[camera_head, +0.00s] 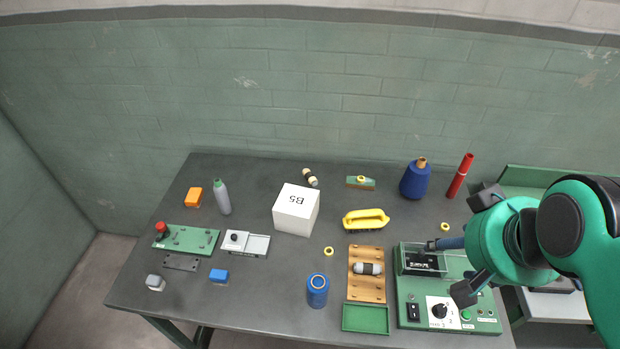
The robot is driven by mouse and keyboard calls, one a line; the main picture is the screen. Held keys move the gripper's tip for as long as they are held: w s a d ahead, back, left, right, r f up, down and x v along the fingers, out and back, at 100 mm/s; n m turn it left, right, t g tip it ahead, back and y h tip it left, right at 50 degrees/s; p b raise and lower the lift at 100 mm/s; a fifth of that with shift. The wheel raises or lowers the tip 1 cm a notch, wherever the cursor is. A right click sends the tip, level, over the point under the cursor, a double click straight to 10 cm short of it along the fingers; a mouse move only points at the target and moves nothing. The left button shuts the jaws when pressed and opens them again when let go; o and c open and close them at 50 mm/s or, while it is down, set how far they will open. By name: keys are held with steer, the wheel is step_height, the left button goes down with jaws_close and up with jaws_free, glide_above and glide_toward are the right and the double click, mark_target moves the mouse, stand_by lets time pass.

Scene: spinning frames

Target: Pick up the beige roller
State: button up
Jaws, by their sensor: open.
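A small roller with beige ends and a dark middle band (310,178) lies tilted on the far part of the table, behind the white box; it looks like the beige roller. A second roller, pale grey with a dark band (368,269), lies across the wooden rack. My gripper (473,244) is at the right, above the green machine, with its dark fingers spread wide. It is open, well to the right of both rollers. I see nothing held, though my arm hides part of the machine.

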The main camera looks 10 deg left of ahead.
steer(key=w+a+r+n+g+p, duration=0.1)
steer(key=w+a+r, duration=0.15)
steer(key=w, duration=0.65)
steer(key=w+a+r+n+g+p, duration=0.1)
steer(key=w+a+r+p, duration=0.15)
steer(key=w, duration=0.55)
steer(key=w+a+f+n+p, duration=0.1)
steer(key=w+a, duration=0.1)
steer(key=w, duration=0.4)
steer(key=w+a+f+g, duration=0.1)
steer(key=w+a, duration=0.1)
steer(key=w, duration=0.3)
steer(key=w+a+f+n+p, duration=0.1)
steer(key=w+a, duration=0.2)
steer(key=w, duration=0.3)
steer(key=w+a+f+n+g+p, duration=0.1)
steer(key=w+a+f+p, duration=0.1)
steer(key=w+a+f, duration=0.75)
steer(key=w+a+f+n+p, duration=0.1)
steer(key=w+a+f, duration=0.3)
steer(key=f, duration=0.5)
steer(key=w+a+f+n+g+p, duration=0.1)
steer(key=w+a+f, duration=0.3)
steer(key=f, duration=0.5)
steer(key=shift+w+a+f+g, duration=0.15)
steer(key=shift+w+a+g, duration=0.2)
steer(key=shift+w, duration=0.7)
steer(key=shift+f, duration=0.15)
